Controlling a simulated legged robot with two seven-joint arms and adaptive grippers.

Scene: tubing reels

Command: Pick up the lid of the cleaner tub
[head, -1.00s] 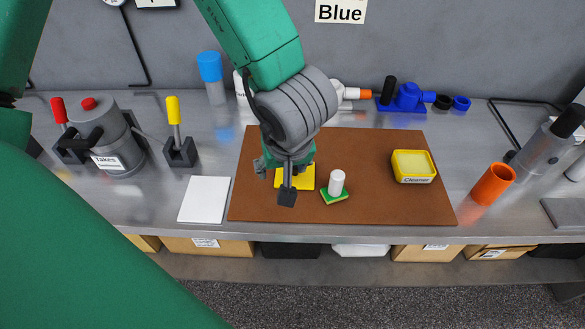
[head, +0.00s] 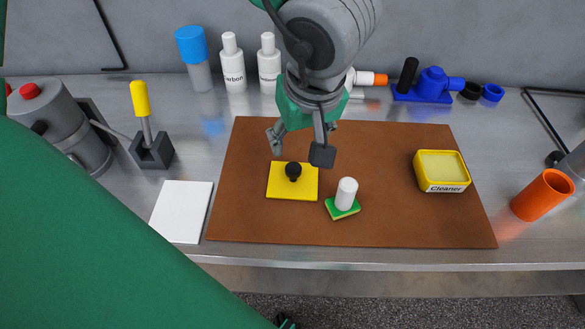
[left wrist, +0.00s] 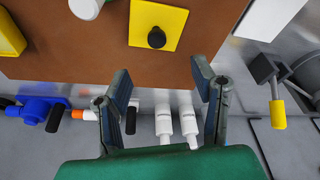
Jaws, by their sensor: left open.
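The lid (head: 280,188) is a flat yellow square with a black knob (head: 293,171), lying on the brown mat. The yellow cleaner tub (head: 443,171), labelled "Cleaner", stands at the mat's right, showing a pale yellow top. My left gripper (head: 299,148) is open and empty, over the mat just behind the lid in the head view. In the left wrist view the lid (left wrist: 170,18) and its knob (left wrist: 156,37) lie beyond the open fingers (left wrist: 161,74), apart from them. My right gripper is not in view.
A green sponge with a white handle (head: 346,192) sits right of the lid. White bottles (head: 232,62), a blue fitting (head: 434,84) and an orange cup (head: 542,195) stand around the mat (head: 400,215). A white pad (head: 180,212) lies left. The mat's front is clear.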

